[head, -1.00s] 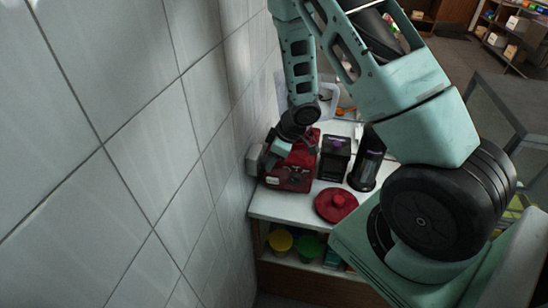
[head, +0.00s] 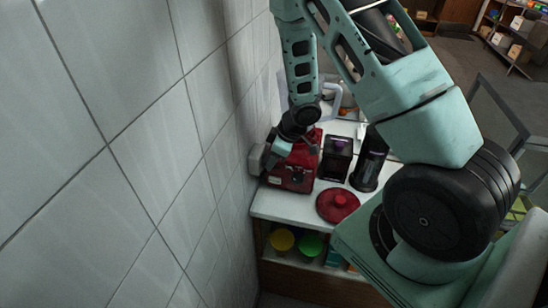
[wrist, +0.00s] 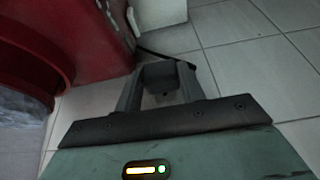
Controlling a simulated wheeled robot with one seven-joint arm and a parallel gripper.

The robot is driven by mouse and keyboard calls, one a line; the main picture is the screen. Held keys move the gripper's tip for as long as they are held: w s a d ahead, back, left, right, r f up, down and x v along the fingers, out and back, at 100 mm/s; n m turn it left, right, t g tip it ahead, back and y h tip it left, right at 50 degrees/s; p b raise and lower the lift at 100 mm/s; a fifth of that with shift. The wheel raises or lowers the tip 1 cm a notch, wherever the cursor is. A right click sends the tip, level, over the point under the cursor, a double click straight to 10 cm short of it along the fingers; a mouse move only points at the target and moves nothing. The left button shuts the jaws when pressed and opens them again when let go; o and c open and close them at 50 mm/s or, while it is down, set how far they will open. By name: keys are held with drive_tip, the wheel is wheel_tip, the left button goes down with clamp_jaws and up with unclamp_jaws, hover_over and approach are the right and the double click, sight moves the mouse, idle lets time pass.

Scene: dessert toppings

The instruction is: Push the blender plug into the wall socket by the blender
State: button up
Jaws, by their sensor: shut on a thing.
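My gripper (wrist: 160,85) is shut on the dark blender plug (wrist: 160,74) in the wrist view, with a finger on each side of it. A thin black cord (wrist: 152,52) runs from behind the plug. In the head view my gripper is low beside the red blender base (head: 292,174), near the tiled wall, and its fingertips are hidden. The red body also fills the left of the wrist view (wrist: 85,35). A pale box (head: 256,160) sits against the wall left of the blender, probably the socket. Its front and holes cannot be made out.
On the white counter (head: 285,206) stand a black container (head: 335,160), a dark cylinder (head: 369,165) and a red lid (head: 337,205). Yellow (head: 282,240) and green (head: 311,244) bowls sit on the shelf below. The tiled wall (head: 180,150) bounds the left side.

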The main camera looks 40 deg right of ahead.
drive_tip(key=shift+w+a, duration=0.1)
drive_tip(key=o, duration=1.1)
drive_tip(key=shift+o, duration=0.2)
drive_tip(key=shift+r, duration=0.1)
drive_tip(key=p+v, duration=0.3)
drive_tip(key=v, duration=1.4)
drive_tip(key=shift+r, duration=0.1)
